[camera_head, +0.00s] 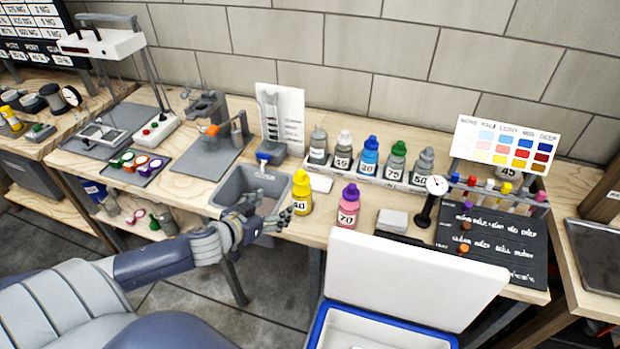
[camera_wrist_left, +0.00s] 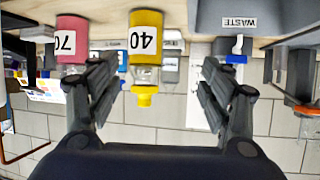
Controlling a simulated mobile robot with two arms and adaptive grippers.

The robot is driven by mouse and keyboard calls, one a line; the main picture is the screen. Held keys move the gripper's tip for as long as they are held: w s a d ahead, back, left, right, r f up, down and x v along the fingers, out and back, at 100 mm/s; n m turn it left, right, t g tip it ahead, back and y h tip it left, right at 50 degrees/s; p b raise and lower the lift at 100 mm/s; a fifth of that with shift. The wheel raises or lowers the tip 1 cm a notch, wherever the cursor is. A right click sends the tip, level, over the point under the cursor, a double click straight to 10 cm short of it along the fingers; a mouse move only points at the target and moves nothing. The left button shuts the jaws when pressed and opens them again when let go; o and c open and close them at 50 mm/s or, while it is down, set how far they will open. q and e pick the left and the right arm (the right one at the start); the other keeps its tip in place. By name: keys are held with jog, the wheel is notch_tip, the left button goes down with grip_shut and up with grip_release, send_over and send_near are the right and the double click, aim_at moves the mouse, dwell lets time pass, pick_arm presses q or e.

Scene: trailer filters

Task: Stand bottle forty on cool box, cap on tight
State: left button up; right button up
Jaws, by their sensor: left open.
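Bottle forty (camera_head: 302,204) is yellow, labelled 40, and stands upright on the bench by the grey bin, with a yellow cap on its top. How tight the cap is cannot be told. The cool box (camera_head: 345,335) is blue with a white lid (camera_head: 410,275) raised open, at the bottom of the head view. My left gripper (camera_head: 276,208) is open and empty, just left of bottle forty. In the upside-down left wrist view, bottle forty (camera_wrist_left: 146,40) shows beyond the spread fingers (camera_wrist_left: 158,85), nearer the left finger. My right gripper is not in view.
A pink bottle 70 (camera_head: 348,208) stands right of bottle forty. The grey waste bin (camera_head: 235,180) is close on the left. A rack (camera_head: 370,170) of several bottles stands behind. A black gauge (camera_head: 432,195) and a dark board (camera_head: 480,240) are at right.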

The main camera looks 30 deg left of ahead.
aim_at(297, 185)
pick_arm(q)
jog(key=shift+t, duration=0.3)
jog(key=w, duration=0.1)
jog(key=w+d+r, duration=0.1)
jog(key=w, duration=0.1)
jog(key=w+d+r, duration=0.1)
jog(key=w, duration=0.1)
jog(key=shift+r+p, duration=0.25)
jog(key=shift+p, duration=0.1)
jog(key=shift+w+d+f+h, duration=0.1)
jog(key=shift+w+f+h, duration=0.2)
jog(key=shift+w, duration=0.25)
jog(key=shift+w+p, duration=0.35)
jog(key=shift+w, duration=0.15)
jog(key=p+x, duration=0.1)
jog(key=x, duration=0.2)
jog(key=shift+r, duration=0.15)
jog(key=shift+w+f, duration=0.35)
jog(key=shift+w, duration=0.25)
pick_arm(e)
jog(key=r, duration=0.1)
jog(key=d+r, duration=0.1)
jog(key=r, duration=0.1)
